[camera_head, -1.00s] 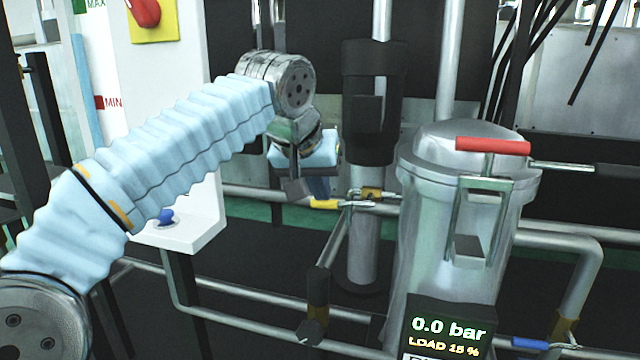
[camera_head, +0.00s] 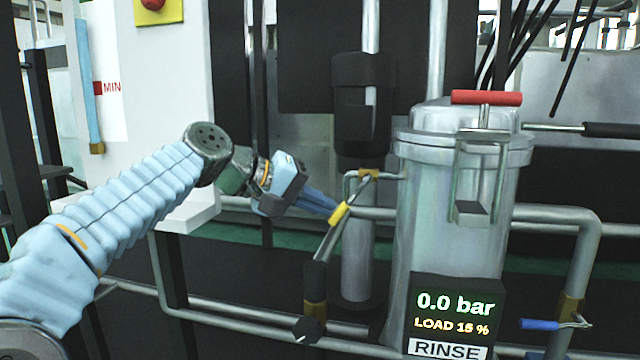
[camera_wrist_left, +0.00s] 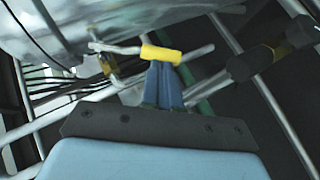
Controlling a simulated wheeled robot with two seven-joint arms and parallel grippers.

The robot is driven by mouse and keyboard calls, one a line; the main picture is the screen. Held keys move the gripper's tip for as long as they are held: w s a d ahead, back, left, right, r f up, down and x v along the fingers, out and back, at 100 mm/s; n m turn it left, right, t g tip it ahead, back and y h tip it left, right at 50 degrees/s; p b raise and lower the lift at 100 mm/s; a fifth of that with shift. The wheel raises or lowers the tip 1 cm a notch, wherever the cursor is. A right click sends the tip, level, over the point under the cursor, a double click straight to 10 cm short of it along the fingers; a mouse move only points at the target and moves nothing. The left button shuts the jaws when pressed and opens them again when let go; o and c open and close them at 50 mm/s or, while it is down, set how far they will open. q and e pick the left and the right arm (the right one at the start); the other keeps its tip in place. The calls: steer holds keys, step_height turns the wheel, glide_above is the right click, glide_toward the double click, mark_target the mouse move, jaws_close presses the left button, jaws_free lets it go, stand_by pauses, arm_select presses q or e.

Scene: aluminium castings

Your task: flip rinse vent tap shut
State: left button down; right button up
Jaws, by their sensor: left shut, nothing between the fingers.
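The tap on the rinse vessel (camera_head: 452,200) has a brass body (camera_head: 368,174) and a lever with a yellow sleeve (camera_head: 339,214). The lever slants down and to the left from the body in the head view. My left gripper (camera_head: 326,205) is shut and empty, its blue fingers reaching from the left up to the sleeve. In the left wrist view the closed fingertips (camera_wrist_left: 163,66) meet the yellow sleeve (camera_wrist_left: 161,54) and appear to touch it. My right gripper is not in view.
The vessel has a red T-handle (camera_head: 486,98) on top and a display (camera_head: 455,315) reading 0.0 bar, LOAD 15 %, RINSE. A blue-handled tap (camera_head: 540,324) is at lower right. A black-topped column (camera_head: 364,110) stands behind the yellow lever. Grey pipes run around it.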

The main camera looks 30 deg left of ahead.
arm_select(q)
steer(key=f+b, duration=0.1)
steer(key=d+f+h+b, duration=0.1)
steer(key=d+f+n+t+h+b, duration=0.1)
steer(key=b, duration=0.1)
steer(key=shift+w+d, duration=0.2)
steer(key=shift+w, duration=0.1)
steer(key=shift+w+d+f+b, duration=0.15)
steer(key=shift+d+f+b, duration=0.25)
steer(key=shift+d, duration=0.2)
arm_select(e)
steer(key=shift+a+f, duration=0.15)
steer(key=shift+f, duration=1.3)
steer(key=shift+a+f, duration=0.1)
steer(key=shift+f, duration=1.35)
arm_select(q)
steer(key=shift+d, duration=0.15)
steer(key=p, duration=0.2)
glide_toward(336, 221)
steer(key=shift+s+a+r, duration=0.1)
steer(key=shift+s+a, duration=0.35)
steer(key=shift+s, duration=0.3)
steer(key=shift+s+a+r, duration=0.1)
steer(key=shift+s+a, duration=0.3)
steer(key=shift+s, duration=0.35)
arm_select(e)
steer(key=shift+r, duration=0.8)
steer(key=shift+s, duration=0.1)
